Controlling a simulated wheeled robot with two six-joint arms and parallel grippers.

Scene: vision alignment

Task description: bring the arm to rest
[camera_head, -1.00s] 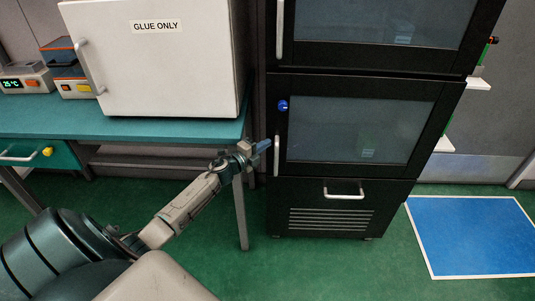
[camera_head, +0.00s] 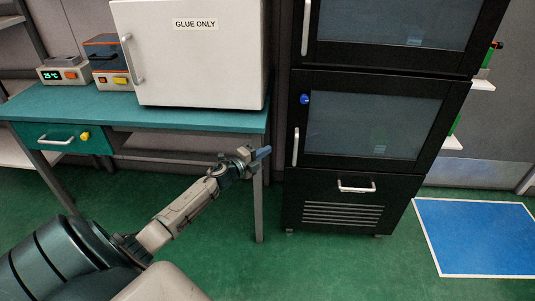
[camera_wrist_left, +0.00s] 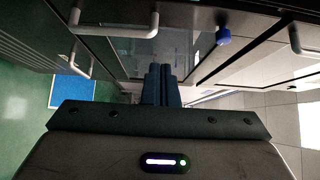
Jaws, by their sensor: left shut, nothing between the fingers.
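My left arm comes in from the lower left in the head view. Its gripper (camera_head: 264,152) is shut and empty, held in the air in front of the teal table's right end and left of the black cabinet. In the left wrist view the blue fingers (camera_wrist_left: 161,85) are together with nothing between them. They point toward the cabinet front, apart from it as far as I can tell. My right gripper is in neither view.
The black cabinet (camera_head: 345,177) has glass doors, a blue knob (camera_head: 305,99) and bar handles. The teal table (camera_head: 190,119) bears a white "GLUE ONLY" box (camera_head: 190,60) and small devices (camera_head: 64,70). A blue floor mat (camera_head: 475,235) lies right. Green floor is open in front.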

